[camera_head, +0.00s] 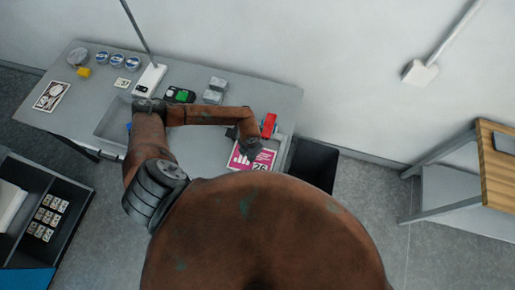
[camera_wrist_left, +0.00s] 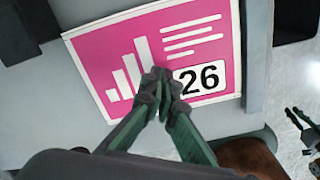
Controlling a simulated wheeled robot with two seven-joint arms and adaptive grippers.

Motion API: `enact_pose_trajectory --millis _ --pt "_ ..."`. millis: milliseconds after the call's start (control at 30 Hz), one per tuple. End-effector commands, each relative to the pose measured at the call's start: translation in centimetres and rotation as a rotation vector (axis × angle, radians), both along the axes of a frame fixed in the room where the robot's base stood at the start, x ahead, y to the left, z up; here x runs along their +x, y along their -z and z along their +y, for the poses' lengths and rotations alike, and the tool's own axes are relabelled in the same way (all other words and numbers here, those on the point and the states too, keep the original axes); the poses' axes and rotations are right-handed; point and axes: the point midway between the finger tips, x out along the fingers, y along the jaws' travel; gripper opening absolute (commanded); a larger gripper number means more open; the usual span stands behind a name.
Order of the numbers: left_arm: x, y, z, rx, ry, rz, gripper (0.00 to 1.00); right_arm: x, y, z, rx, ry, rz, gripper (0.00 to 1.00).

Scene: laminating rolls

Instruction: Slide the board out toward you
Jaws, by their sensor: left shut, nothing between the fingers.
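The board (camera_head: 262,159) is a flat pink panel with a white bar chart, white lines and the number 26. It lies at the right end of the grey table (camera_head: 284,97). In the left wrist view the board (camera_wrist_left: 205,49) fills the upper middle. My left gripper (camera_wrist_left: 157,83) is shut and empty, its fingertips over the lower middle of the board, by the number. I cannot tell whether the tips touch it. In the head view my left gripper (camera_head: 250,148) covers part of the board.
A red object (camera_head: 269,125) stands just behind the board. Grey blocks (camera_head: 214,90), a green-and-black device (camera_head: 180,95) and a lamp base (camera_head: 150,79) stand further back. A dark bin (camera_head: 314,163) is beside the table's right end. A shelf unit (camera_head: 40,205) is at lower left.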

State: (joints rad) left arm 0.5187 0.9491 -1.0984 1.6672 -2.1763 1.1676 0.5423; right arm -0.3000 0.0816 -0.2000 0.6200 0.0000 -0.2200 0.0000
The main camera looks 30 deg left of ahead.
Motion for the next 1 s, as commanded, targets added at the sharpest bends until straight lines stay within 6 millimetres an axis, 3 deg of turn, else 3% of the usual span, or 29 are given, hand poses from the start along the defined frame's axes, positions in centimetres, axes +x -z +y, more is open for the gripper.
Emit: enact_pose_trajectory --millis 700,1000 --pt "0.1 -5.8 0.0 -0.001 0.0 -0.003 0.0 0.1 -4.2 0.0 0.0 0.0 -0.001 0.22" --pt "0.1 -6.1 0.0 -0.001 0.0 -0.002 0.0 0.1 -4.3 0.2 0.001 0.001 -0.002 0.22"
